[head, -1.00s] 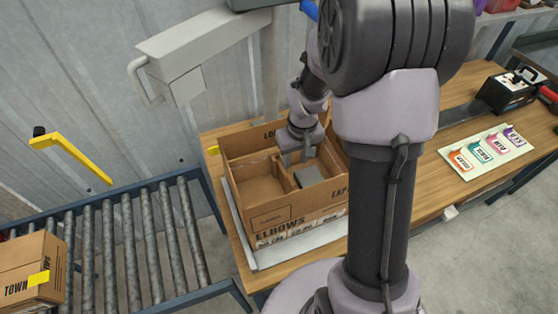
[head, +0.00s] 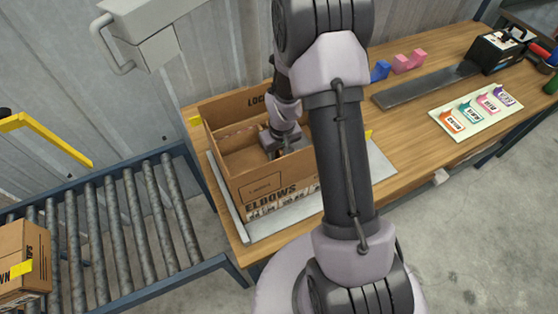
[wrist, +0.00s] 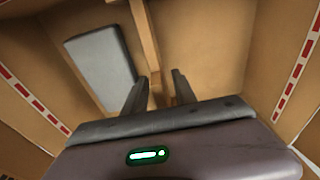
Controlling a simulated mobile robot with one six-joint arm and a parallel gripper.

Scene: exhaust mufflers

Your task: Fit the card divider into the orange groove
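The open cardboard box (head: 262,188) marked ELBOWS stands on the table. My gripper (head: 283,150) reaches down inside it. In the wrist view my gripper's two dark fingers (wrist: 159,88) are apart. A thin upright card strip (wrist: 147,38), which looks like the card divider, runs down the picture to the gap between them. I see no firm contact of both fingers on it. A second card strip (wrist: 83,82) slants at the left. The orange groove cannot be made out in either view. My arm hides the right part of the box in the head view.
A grey slab (wrist: 100,62) lies in the box, left of the strip. Red-dashed strips run along the box walls. A board (head: 455,104) with coloured tags, one orange, lies at the right. A roller conveyor (head: 120,225) is at the left. A dark plate (head: 425,88) lies behind.

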